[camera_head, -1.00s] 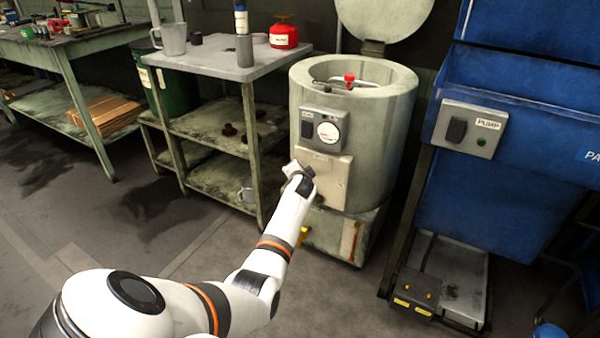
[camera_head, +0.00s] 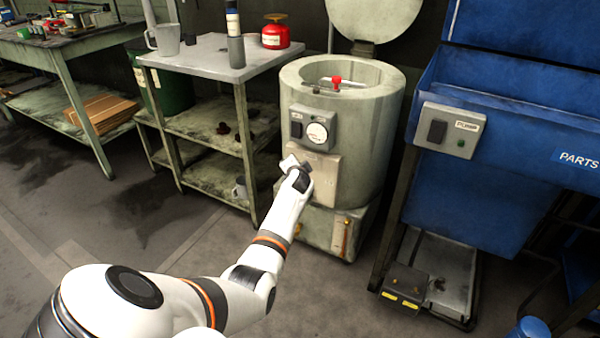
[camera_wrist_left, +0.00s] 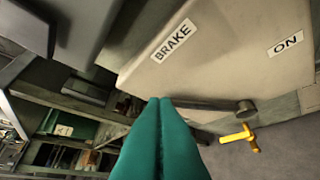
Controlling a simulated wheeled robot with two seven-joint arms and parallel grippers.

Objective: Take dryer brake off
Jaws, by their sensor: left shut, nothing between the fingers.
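The dryer (camera_head: 366,145) is a round grey-green drum on a square base, with its lid (camera_head: 372,18) up. A pale brake panel (camera_head: 322,182) sits low on its front. In the left wrist view the panel (camera_wrist_left: 222,50) bears the words BRAKE and ON. A dark lever (camera_wrist_left: 215,104) with a round hub (camera_wrist_left: 246,107) at its right end lies along the panel's lower edge, pointing left toward ON's opposite side. My left gripper (camera_wrist_left: 160,100) is shut and empty, its teal fingertips at the lever's left end; I cannot tell whether they touch. My right gripper is not in view.
A yellow valve handle (camera_wrist_left: 240,138) is below the panel. A control box (camera_head: 312,127) with a dial is above it. A red-knobbed bar (camera_head: 337,84) crosses the drum's opening. A steel table (camera_head: 205,62) stands left, a blue bin (camera_head: 480,190) right. Open floor lies in front.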

